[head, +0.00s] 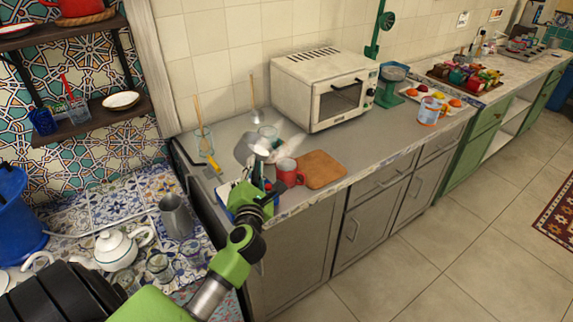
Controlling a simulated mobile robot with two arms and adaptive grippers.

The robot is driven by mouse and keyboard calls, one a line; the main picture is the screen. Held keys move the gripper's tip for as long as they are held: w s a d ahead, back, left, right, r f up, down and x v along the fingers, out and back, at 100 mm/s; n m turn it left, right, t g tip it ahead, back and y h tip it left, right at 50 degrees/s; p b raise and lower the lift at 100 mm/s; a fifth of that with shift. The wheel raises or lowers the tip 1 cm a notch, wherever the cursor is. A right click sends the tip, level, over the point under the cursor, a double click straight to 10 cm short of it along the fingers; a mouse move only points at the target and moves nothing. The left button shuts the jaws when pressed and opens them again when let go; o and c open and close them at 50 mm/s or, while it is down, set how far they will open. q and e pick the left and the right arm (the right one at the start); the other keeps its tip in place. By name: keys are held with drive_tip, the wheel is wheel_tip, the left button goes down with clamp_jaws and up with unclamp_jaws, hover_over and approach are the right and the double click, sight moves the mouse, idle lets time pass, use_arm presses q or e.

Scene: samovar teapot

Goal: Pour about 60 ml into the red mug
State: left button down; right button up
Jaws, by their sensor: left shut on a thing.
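The red mug (287,174) stands on the grey counter near its front edge, at the left side of a wooden board. My left gripper (261,182) is just left of the mug, reaching over the counter edge. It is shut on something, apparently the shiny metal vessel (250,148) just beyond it. That vessel appears tilted and is partly hidden by the gripper, so its spout and the exact grip are unclear. The inside of the mug is too small to read. My right gripper is not in view.
A wooden board (321,169) lies right of the mug, with a toaster oven (322,88) behind. A glass with utensils (204,140) stands at the left. A white teapot (117,249) and grey pitcher (177,217) are on the tiled surface. Counter right of the board is clear.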

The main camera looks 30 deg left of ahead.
sight(243, 156)
use_arm(q)
drive_tip(key=shift+w+d+r, duration=0.2)
drive_tip(key=shift+d, duration=0.05)
drive_tip(key=shift+w+d+f+m+b, duration=0.2)
drive_tip(key=shift+d+m, duration=0.05)
drive_tip(key=shift+m, duration=0.3)
drive_tip(key=shift+w+d+f+m+b, duration=0.15)
drive_tip(key=shift+d+f+m, duration=0.05)
drive_tip(key=shift+m, duration=0.35)
drive_tip(key=shift+w+d+r+m+p, duration=0.25)
drive_tip(key=shift+r+m+p, duration=0.1)
drive_tip(key=shift+m, duration=0.45)
idle(1.5)
drive_tip(key=shift+d+f+m, duration=0.1)
drive_tip(key=shift+f+m, duration=0.05)
drive_tip(key=shift+m, duration=0.15)
